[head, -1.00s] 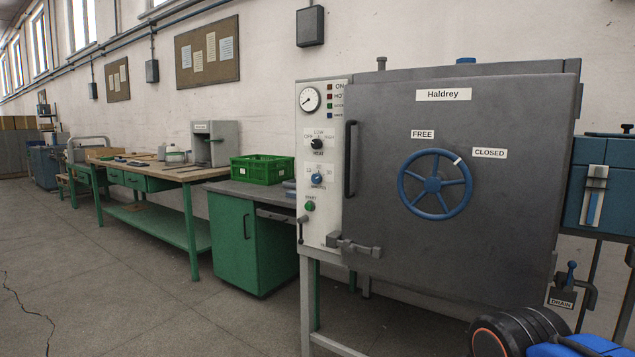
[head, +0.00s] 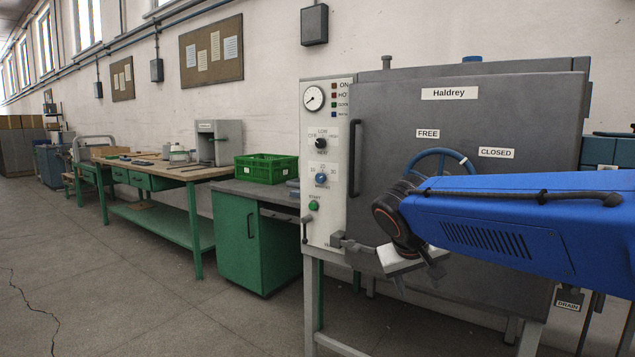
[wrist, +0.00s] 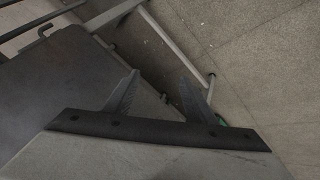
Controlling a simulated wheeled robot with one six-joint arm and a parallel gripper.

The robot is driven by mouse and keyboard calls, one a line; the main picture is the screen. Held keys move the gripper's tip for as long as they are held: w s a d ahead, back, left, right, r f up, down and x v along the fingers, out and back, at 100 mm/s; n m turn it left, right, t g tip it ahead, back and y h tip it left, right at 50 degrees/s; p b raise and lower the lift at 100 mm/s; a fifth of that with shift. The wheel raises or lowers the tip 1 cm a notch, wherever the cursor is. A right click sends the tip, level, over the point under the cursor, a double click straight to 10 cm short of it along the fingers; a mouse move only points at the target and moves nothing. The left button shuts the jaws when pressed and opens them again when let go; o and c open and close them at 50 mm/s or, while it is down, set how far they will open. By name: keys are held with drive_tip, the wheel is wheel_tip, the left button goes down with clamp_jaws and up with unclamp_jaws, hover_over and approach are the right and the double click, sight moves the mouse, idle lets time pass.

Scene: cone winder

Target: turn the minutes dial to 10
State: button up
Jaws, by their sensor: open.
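The minutes dial (head: 321,178) is a small blue knob on the white control panel (head: 324,225), left of the oven door in the head view. Small numbers sit around it; its pointer is too small to read. My gripper (head: 418,283) is in front of the lower part of the door, right of and below the dial and apart from it. In the wrist view my gripper (wrist: 160,80) has its two fingers spread, with nothing between them. The dial is not in the wrist view.
The black heat knob (head: 321,144) sits above the dial, and the green start button (head: 313,205) below it. A long door handle (head: 355,158) stands out right of the panel. My blue arm partly hides the door's handwheel (head: 447,155). Floor is free in front.

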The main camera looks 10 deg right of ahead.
drive_tip(key=w+a+r+t+h, duration=0.1)
drive_tip(key=w+r+h, duration=0.15)
drive_tip(key=w, duration=0.55)
drive_tip(key=w+a+r+h, duration=0.1)
drive_tip(key=w+r, duration=0.3)
drive_tip(key=w, duration=0.4)
drive_tip(key=m+t+h, duration=0.3)
drive_tip(key=t+h, duration=0.2)
drive_tip(key=t, duration=0.2)
approach(319, 179)
drive_tip(key=x, duration=0.9)
drive_tip(key=shift+f, duration=0.1)
drive_tip(key=c, duration=1)
